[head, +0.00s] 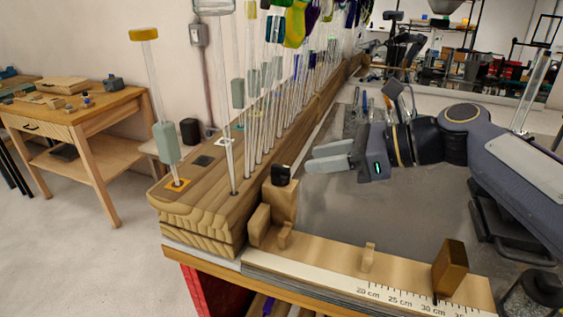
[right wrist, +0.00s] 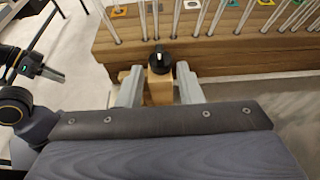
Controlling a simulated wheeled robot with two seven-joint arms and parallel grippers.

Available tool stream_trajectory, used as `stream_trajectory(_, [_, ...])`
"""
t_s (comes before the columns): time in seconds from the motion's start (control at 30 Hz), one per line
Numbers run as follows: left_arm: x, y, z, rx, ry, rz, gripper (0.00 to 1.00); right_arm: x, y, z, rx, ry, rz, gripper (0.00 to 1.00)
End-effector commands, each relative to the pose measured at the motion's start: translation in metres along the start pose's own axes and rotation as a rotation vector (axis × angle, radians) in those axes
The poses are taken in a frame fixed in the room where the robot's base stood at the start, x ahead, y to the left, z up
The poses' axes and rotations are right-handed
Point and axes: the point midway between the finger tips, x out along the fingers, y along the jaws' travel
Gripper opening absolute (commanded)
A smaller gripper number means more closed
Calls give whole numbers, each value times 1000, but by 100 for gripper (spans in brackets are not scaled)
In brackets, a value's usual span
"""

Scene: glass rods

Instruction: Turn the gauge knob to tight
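The gauge knob (head: 281,174) is a small black cap on top of a wooden block at the near end of the wooden rod rack. In the right wrist view the knob (right wrist: 160,58) is round and shows a small pale mark on its far side. My right gripper (head: 325,156) points left toward the knob, a little to its right. Its two fingers are spread with a gap between them, and the knob lies ahead of that gap; I see no contact.
Upright glass rods (head: 232,150) stand in the long wooden rack (head: 185,205). A wooden rule (head: 320,272) with centimetre marks runs along the front, with a brown block (head: 450,268) on it. A side table (head: 75,118) stands at left. Grey surface right of the rack is mostly clear.

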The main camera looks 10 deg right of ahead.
Motion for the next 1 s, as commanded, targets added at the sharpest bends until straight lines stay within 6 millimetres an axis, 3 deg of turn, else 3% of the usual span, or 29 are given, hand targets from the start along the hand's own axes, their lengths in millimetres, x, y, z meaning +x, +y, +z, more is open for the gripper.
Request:
stream_trajectory(0.4, [0,0,0,0,0,0,36,61,1,-1,-3,3,3,33])
stream_trajectory(0.77, [0,0,0,0,0,0,36,69,1,-1,-4,3,0,33])
stream_trajectory(1.0, [1,0,0,0,0,0,36,69,1,-1,-4,3,-1,4])
